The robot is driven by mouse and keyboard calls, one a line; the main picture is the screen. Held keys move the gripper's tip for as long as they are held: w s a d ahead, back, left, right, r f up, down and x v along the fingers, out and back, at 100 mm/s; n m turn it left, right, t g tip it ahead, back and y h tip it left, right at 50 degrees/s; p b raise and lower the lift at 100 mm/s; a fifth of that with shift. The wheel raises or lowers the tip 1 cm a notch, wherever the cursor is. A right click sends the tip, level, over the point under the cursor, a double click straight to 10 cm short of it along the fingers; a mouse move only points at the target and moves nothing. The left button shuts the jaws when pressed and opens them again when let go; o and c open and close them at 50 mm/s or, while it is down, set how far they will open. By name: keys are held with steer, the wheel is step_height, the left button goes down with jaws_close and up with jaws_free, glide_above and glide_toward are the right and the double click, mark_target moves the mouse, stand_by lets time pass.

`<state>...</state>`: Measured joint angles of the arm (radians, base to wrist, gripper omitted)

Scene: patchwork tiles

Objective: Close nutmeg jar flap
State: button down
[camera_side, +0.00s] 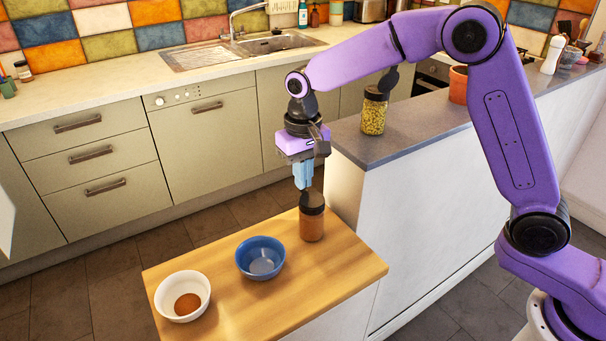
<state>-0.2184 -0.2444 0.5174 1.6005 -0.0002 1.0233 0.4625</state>
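The nutmeg jar (312,224) stands upright on the wooden board top, filled with brown powder under a dark lid (312,200). A dark flap seems to stand up at the lid's top, but it is too small to be sure. My gripper (303,184) points down just above the jar's lid, slightly to its left. Its pale blue fingers look close together. I cannot tell whether they touch the lid or whether there is a gap between them.
A blue bowl (247,262) and a white bowl (160,296) holding brown powder stand left of the jar. The wooden top (335,270) is bare at the right. A jar of yellow-green contents (373,117) stands on the grey counter (425,122) behind.

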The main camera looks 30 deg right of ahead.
steer(key=c, duration=1)
jaws_free()
steer(key=shift+c, duration=0.2)
step_height(320, 180, up, 17)
steer(key=shift+r, duration=0.2)
steer(key=s+d+f+n, duration=0.4)
steer(key=s+d+f, duration=0.1)
steer(key=s, duration=0.6)
steer(key=s+d+f+n, duration=0.4)
steer(key=s+d+f, duration=0.1)
steer(key=s, duration=0.6)
steer(key=s+d+f+n, duration=0.4)
steer(key=s+d, duration=0.2)
steer(key=s, duration=0.5)
steer(key=shift+s+f+n, duration=0.25)
steer(key=shift+f+n, duration=0.05)
steer(key=shift+f, duration=0.1)
